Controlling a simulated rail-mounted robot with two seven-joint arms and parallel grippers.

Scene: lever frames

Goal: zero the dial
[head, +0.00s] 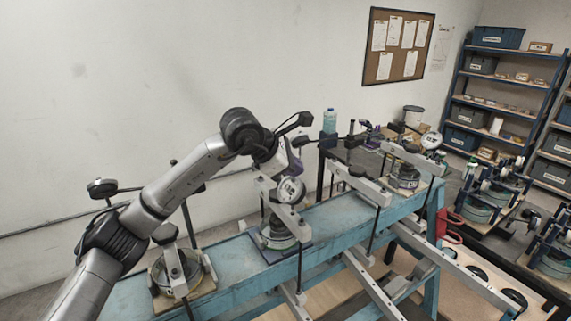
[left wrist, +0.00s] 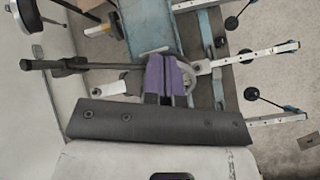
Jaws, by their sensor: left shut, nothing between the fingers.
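A round white-faced dial (head: 290,190) is mounted on the middle lever frame, above its clear round pot (head: 278,232). Its reading is too small to tell. A similar dial (head: 431,140) shows on the right lever frame, and a dark-rimmed round dial (head: 102,187) seen edge-on is at the left one. My left gripper (head: 296,167) has purple fingers and is close above the middle dial in the picture; I cannot tell whether it touches anything. In the left wrist view its fingers (left wrist: 166,76) are shut, in front of a grey lever bar and a dark rod.
The lever frames stand on a long blue bench (head: 225,262), with grey beams and dark rods sticking out. A bottle (head: 329,121) stands behind. A dark table at right holds more frames. Blue shelving (head: 505,95) and a cork board (head: 398,47) are at the back.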

